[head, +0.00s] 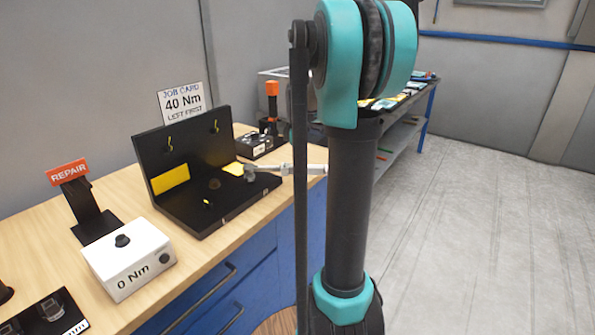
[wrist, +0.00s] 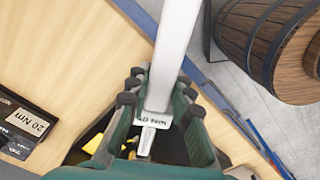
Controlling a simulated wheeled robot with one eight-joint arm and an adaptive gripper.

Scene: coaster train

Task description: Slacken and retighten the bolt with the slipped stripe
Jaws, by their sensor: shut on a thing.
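The black L-shaped bracket (head: 190,150) stands on the wooden bench. Its upright wall has two bolts with yellow stripes, a left one (head: 169,143) and a right one (head: 215,127). Another yellow stripe (head: 207,203) shows on its base. Which stripe is slipped is too small to tell. In the wrist view my gripper (wrist: 157,92) is shut around the wrench (wrist: 177,40), which carries a partly readable Nm label. My arm hides the gripper in the head view.
A job card (head: 181,102) reads 40 Nm, left first. A white box (head: 130,258) marked 0 Nm and a REPAIR sign (head: 68,172) stand left. A black holder with an orange-topped tool (head: 272,90) stands behind. A 20 Nm label (wrist: 28,122) and barrel (wrist: 262,40) show in the wrist view.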

